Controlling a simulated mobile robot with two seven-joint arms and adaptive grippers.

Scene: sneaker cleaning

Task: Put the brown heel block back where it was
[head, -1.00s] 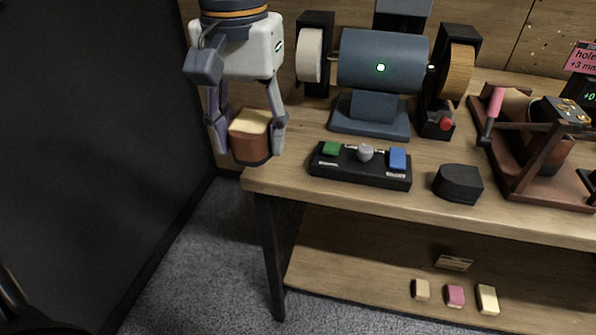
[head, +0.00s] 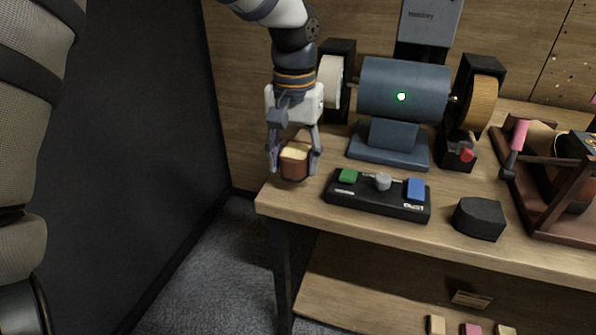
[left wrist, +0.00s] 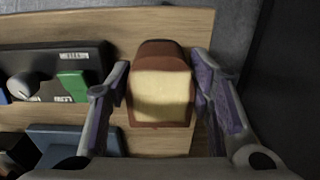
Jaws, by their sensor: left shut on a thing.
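The brown heel block (head: 294,163) has brown sides and a pale cream face. My left gripper (head: 294,170) is shut on it, with one finger on each side, at the left end of the workbench (head: 300,207). In the left wrist view the brown heel block (left wrist: 160,96) sits between the two fingers, cream face towards the camera, with bench wood behind it. I cannot tell whether its underside touches the bench. My right gripper is not in view.
A control box (head: 376,197) with green and blue buttons is just right of the block. A grinder (head: 403,90) stands behind. A black heel-shaped block (head: 478,218) lies further right. The bench's left edge is close by. Small coloured blocks lie on the lower shelf (head: 370,290).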

